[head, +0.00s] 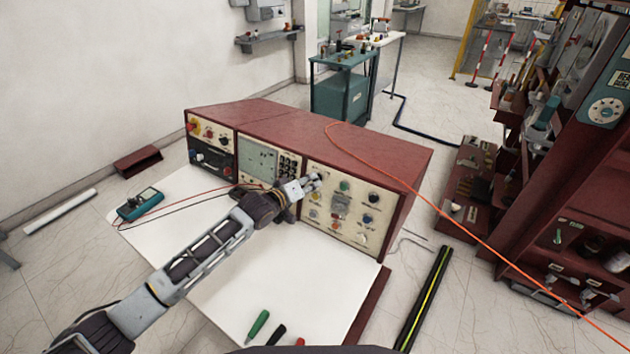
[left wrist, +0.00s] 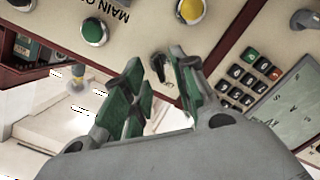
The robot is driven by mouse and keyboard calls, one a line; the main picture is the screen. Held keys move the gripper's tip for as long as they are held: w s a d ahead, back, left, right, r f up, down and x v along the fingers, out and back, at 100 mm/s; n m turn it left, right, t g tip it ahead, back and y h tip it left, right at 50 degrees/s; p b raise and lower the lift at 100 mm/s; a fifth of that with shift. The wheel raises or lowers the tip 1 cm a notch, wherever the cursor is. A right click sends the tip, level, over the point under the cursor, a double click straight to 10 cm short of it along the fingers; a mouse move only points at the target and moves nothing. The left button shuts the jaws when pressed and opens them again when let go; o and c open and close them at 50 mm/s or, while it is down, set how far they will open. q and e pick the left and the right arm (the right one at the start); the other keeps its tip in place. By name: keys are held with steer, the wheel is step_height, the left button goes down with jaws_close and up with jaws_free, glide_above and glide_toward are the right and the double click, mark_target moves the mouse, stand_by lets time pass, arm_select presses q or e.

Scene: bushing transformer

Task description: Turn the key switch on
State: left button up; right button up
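The control panel (head: 350,220) with coloured buttons and knobs is the right-hand front part of a red console. My left gripper (head: 312,182) is in front of its upper left part. In the left wrist view my left gripper (left wrist: 156,62) is open, with green-padded fingers pointing at the panel. A small black switch with a pale round base (left wrist: 158,66) shows between the fingertips; it looks like the key switch. I cannot tell whether the fingers touch it. A green button (left wrist: 94,32) and a yellow button (left wrist: 190,11) are nearby. My right gripper is not in view.
A keypad (left wrist: 250,78) and a screen (left wrist: 292,112) are beside the panel. A teal multimeter (head: 138,204) with red and black leads lies on the white tabletop (head: 215,285). Screwdriver-like handles (head: 258,324) lie at its front. An orange cable (head: 450,212) crosses the console.

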mark_target(315, 180)
arm_select(q)
steer(key=shift+x, duration=1.9)
jaws_close()
